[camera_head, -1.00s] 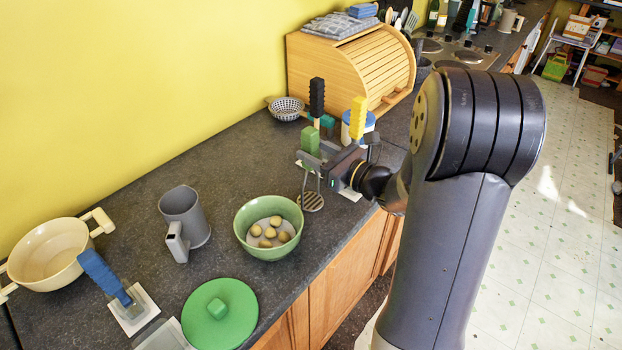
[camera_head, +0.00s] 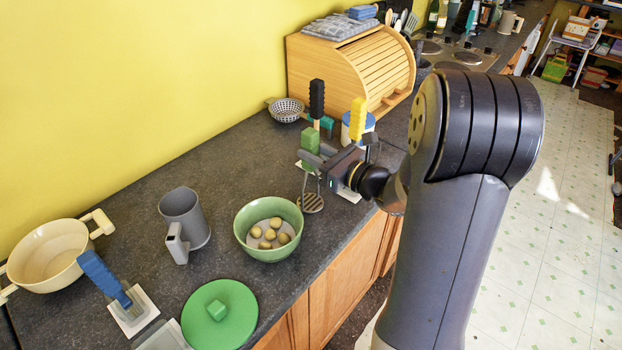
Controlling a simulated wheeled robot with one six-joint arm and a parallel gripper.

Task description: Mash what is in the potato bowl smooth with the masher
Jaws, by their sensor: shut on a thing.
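My gripper (camera_head: 322,158) is shut on the green handle of the masher (camera_head: 311,203), to the right of the bowl. The masher hangs upright, with its round slotted grey head low over the counter; I cannot tell whether the head touches the counter. The green potato bowl (camera_head: 246,244) stands near the counter's front edge. Several whole, pale round potatoes (camera_head: 270,236) lie in it. The masher head is apart from the bowl, beyond its right rim.
A grey jug (camera_head: 184,222) stands left of the bowl, and a green lid (camera_head: 219,314) lies in front. A cream pot (camera_head: 46,257) and a blue-handled tool (camera_head: 104,279) are at the left. Black- and yellow-handled tools (camera_head: 357,120) stand behind my gripper, near a wooden bread box (camera_head: 350,65).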

